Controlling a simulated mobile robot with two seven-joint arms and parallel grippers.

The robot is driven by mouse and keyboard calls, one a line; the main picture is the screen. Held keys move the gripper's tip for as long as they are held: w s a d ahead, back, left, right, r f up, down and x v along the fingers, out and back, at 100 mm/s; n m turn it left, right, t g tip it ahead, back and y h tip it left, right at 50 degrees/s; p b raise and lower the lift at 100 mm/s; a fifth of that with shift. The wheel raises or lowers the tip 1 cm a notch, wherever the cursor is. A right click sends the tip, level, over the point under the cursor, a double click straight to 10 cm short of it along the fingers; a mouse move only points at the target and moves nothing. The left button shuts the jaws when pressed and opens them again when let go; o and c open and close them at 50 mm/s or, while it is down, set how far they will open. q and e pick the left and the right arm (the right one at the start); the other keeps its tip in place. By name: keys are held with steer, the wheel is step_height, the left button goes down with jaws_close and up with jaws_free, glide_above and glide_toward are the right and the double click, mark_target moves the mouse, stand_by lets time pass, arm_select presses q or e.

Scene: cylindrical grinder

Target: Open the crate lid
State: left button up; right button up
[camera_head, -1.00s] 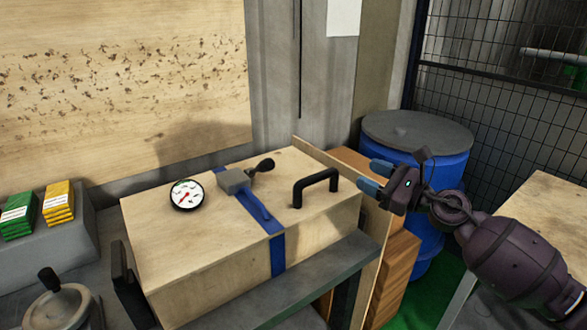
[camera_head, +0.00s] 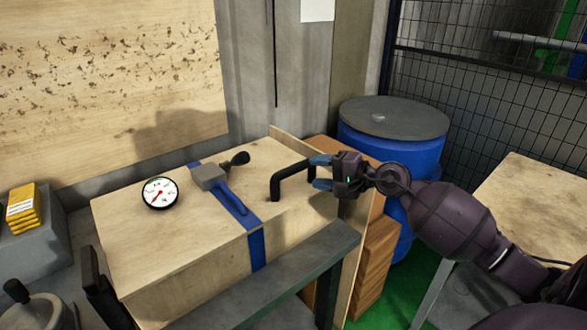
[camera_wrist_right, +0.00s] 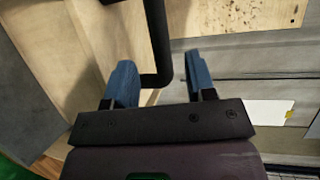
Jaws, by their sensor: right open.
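The wooden crate (camera_head: 175,236) stands on a grey bench with its lid (camera_head: 130,213) shut. A blue strap (camera_head: 256,250) runs over the lid, with a grey buckle or clamp (camera_head: 208,177) that has a black knob. A black handle (camera_head: 290,172) rises from the lid's right part. My right gripper (camera_head: 320,172) is open at the handle's right end. My left gripper is out of view.
A round gauge (camera_head: 160,193) lies on the lid's left part. A blue barrel (camera_head: 395,150) stands behind my right arm. A wooden table (camera_head: 535,210) is at right and a wire fence (camera_head: 500,100) behind. Yellow boxes (camera_head: 24,208) sit at far left.

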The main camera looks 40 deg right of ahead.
mark_target(298, 170)
steer(key=x, duration=0.7)
steer(key=shift+w+a+p, duration=0.1)
steer(key=shift+w+p, duration=0.05)
steer(key=shift+p, duration=0.15)
steer(key=shift+c, duration=0.2)
jaws_close()
